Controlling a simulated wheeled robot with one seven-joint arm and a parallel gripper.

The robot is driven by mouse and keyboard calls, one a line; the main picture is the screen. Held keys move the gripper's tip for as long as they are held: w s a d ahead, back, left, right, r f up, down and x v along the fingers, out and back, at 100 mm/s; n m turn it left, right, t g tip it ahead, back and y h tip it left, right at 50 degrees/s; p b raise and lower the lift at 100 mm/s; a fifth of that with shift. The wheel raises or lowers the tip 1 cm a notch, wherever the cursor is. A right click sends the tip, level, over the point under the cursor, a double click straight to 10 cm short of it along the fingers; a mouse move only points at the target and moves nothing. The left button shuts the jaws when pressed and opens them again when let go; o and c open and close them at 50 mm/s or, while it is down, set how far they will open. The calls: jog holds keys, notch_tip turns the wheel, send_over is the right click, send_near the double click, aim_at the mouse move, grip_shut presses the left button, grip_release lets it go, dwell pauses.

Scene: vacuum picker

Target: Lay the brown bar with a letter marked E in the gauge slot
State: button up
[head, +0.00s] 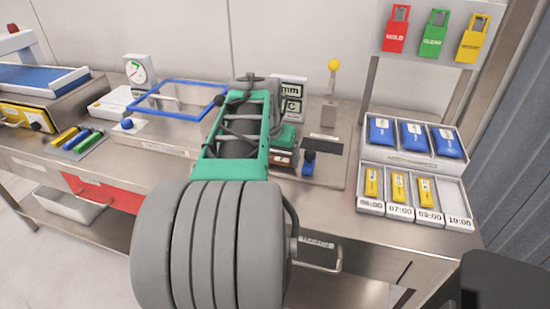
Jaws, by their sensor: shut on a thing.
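My arm, a large grey ribbed section and a green frame with dark cables, reaches over the middle of the bench. It hides my gripper, so neither its fingers nor anything in them can be made out. A small dark brown piece with pale marks (281,159) shows just right of the green frame. Its letter is too small to read. A green piece (286,136) is just behind it. A dark block with a blue knob (309,162) stands to the right on a metal plate (331,176). I cannot tell whether this is the gauge slot.
A blue open frame (150,96) and a dial gauge (139,70) are at left. Coloured bars (71,138) lie in front of a blue-topped conveyor (35,76). A tray of blue and yellow packs (413,160) is at right. A yellow-ball lever (332,90) stands behind.

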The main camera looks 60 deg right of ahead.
jog(key=shift+f, duration=0.2)
